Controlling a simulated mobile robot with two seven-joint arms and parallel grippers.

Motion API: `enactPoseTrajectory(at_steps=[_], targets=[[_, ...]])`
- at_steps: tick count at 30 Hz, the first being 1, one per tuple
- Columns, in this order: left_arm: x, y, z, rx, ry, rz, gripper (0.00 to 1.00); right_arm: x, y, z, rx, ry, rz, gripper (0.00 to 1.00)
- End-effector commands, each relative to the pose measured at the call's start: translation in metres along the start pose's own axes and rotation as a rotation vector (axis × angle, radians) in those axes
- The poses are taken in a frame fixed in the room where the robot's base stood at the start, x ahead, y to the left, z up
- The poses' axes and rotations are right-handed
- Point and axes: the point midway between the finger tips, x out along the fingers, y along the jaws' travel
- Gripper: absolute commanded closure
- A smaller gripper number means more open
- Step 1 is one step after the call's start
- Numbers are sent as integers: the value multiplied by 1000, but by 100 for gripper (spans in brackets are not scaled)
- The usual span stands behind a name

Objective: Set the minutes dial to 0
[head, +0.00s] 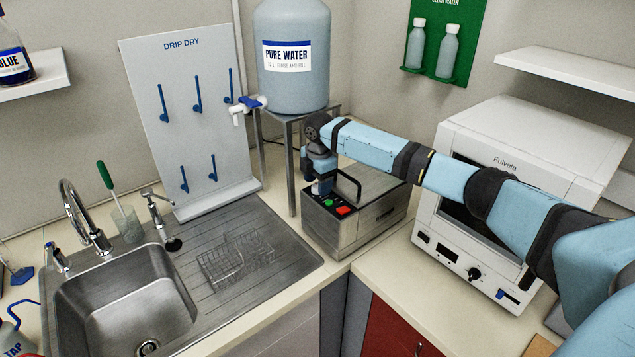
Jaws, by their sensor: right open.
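A steel bench-top box (375,222) with a black carry handle stands in the corner beside the sink. Its small black control panel shows a green button (328,202) and a red button (342,211). My right gripper (320,188) points down at the back left end of this panel and is open. It covers that part of the panel, so I cannot see a minutes dial there or tell whether the fingers touch one. A black knob (473,274) shows on the front of the white Fulvela oven (520,150); its marking is too small to read. My left gripper is out of view.
A pure water tank (291,90) stands on a metal stand behind the box. A drip dry board (176,110), a sink (125,305) and a wire basket (237,258) are to the left. My right arm spans the oven front.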

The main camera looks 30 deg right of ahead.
Motion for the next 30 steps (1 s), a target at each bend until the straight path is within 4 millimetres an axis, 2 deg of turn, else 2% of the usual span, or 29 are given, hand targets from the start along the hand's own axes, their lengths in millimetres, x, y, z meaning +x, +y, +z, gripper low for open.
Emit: enactPoseTrajectory(at_steps=[4,12,14,18,19,24,30], targets=[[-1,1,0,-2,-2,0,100,8,0,0,0,0,1,41],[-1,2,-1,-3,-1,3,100,10,0,0,-1,0,1,41],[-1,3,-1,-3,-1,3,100,10,0,0,-1,0,1,52],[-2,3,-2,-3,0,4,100,10,0,0,-1,0,1,84],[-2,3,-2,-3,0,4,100,10,0,0,-1,0,1,90],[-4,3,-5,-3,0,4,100,8,0,0,-28,2,0,90],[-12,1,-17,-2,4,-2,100,8,0,0,-192,11,-2,90]])
